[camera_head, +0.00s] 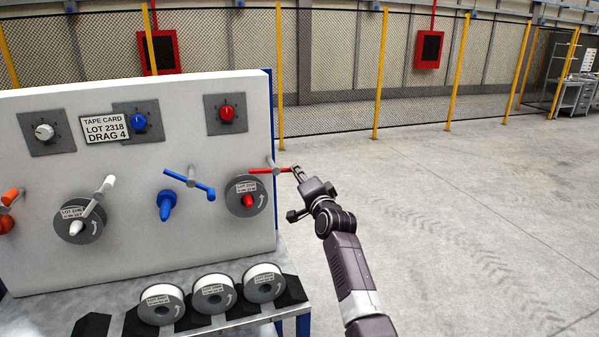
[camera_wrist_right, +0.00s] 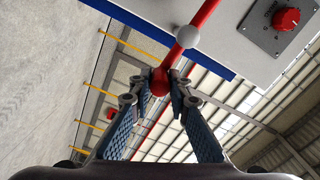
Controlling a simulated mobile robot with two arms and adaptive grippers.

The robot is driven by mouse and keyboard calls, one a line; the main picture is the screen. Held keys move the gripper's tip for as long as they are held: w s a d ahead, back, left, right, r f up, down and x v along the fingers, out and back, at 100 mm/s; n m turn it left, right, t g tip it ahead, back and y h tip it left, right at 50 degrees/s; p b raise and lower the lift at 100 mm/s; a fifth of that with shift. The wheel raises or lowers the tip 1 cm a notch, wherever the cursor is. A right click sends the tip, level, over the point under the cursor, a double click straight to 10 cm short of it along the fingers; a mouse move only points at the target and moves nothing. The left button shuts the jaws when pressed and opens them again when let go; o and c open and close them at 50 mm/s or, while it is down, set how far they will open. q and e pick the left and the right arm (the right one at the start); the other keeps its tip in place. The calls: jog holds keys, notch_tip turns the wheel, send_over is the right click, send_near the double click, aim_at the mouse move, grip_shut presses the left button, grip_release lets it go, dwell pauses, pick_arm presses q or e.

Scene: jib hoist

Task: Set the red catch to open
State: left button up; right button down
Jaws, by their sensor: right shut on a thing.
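The red catch (camera_head: 262,170) is a thin red bar on a pale pivot near the right edge of the white panel, above the red-hubbed reel. It lies roughly level in the head view. In the right wrist view the red catch (camera_wrist_right: 202,18) runs past a grey ball to a red ball end (camera_wrist_right: 160,80). My right gripper (camera_head: 296,171) is at the bar's right end; in the wrist view my right gripper (camera_wrist_right: 163,88) has its fingers on either side of the red ball, shut on it. My left gripper is not in view.
The white panel (camera_head: 130,245) also carries a blue catch (camera_head: 190,180), a white catch (camera_head: 97,197), a red dial (camera_head: 227,114), a blue dial (camera_head: 138,121) and a card (camera_head: 104,129). White reels (camera_head: 213,292) sit on the ledge below. The floor to the right is clear.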

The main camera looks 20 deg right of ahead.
jog(key=shift+a+f+m, duration=0.25)
jog(key=shift+f+m, duration=0.6)
jog(key=shift+m, duration=0.05)
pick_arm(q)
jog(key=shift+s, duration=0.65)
pick_arm(e)
jog(key=shift+a+f+m, duration=0.25)
jog(key=shift+f+m, duration=0.15)
jog(key=shift+m, duration=0.5)
jog(key=shift+a+f+m, duration=0.2)
jog(key=shift+f+m, duration=0.15)
jog(key=shift+m, duration=0.55)
